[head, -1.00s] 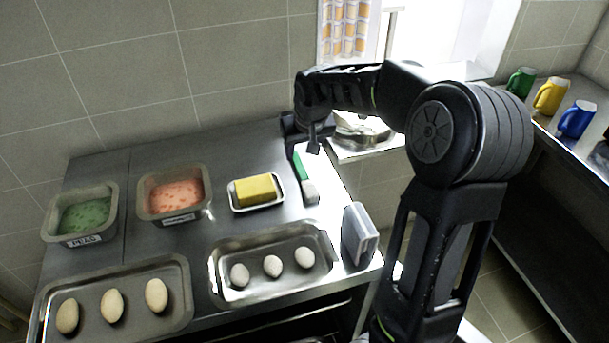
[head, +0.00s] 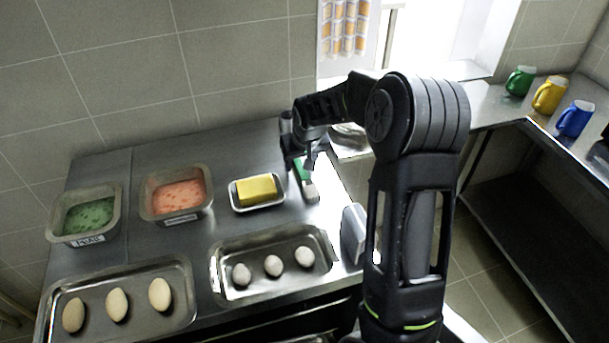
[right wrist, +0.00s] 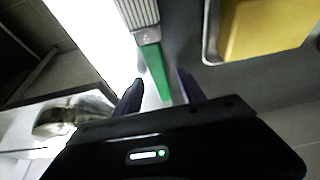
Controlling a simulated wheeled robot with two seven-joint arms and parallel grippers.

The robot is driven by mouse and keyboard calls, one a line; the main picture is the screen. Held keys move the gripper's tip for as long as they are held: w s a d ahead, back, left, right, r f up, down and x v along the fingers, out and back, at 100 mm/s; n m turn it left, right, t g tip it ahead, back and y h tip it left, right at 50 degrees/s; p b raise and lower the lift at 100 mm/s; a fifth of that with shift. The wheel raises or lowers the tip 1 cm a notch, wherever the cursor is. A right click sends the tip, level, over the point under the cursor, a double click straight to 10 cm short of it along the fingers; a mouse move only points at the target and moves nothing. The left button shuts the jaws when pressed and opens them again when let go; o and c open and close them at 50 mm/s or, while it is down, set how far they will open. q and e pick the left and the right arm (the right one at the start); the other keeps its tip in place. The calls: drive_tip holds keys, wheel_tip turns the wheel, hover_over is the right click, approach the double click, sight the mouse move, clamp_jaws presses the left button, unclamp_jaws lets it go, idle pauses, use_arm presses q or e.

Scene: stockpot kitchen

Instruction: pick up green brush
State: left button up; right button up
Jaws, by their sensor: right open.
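The green brush lies on the steel counter, to the right of the butter dish. In the head view its green handle (head: 300,171) shows beside my gripper, with its pale bristle end (head: 311,192) toward the front. In the right wrist view the green handle (right wrist: 156,70) points down between the fingers. My right gripper (head: 301,160) is open over the handle's far end. In the right wrist view its two fingertips (right wrist: 161,88) stand on either side of the handle, apart from each other. I cannot tell the remaining height. My left gripper is not in view.
A yellow butter block (head: 257,189) sits on a small dish left of the brush. A grey upright container (head: 353,233) stands at the right counter edge. Egg trays (head: 222,291) and two food pans (head: 143,206) fill the left and front. Mugs (head: 548,95) stand on another counter.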

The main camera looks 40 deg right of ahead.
drive_tip(key=shift+w+f, duration=0.1)
drive_tip(key=shift+f, duration=0.2)
idle(0.4)
clamp_jaws()
idle(0.3)
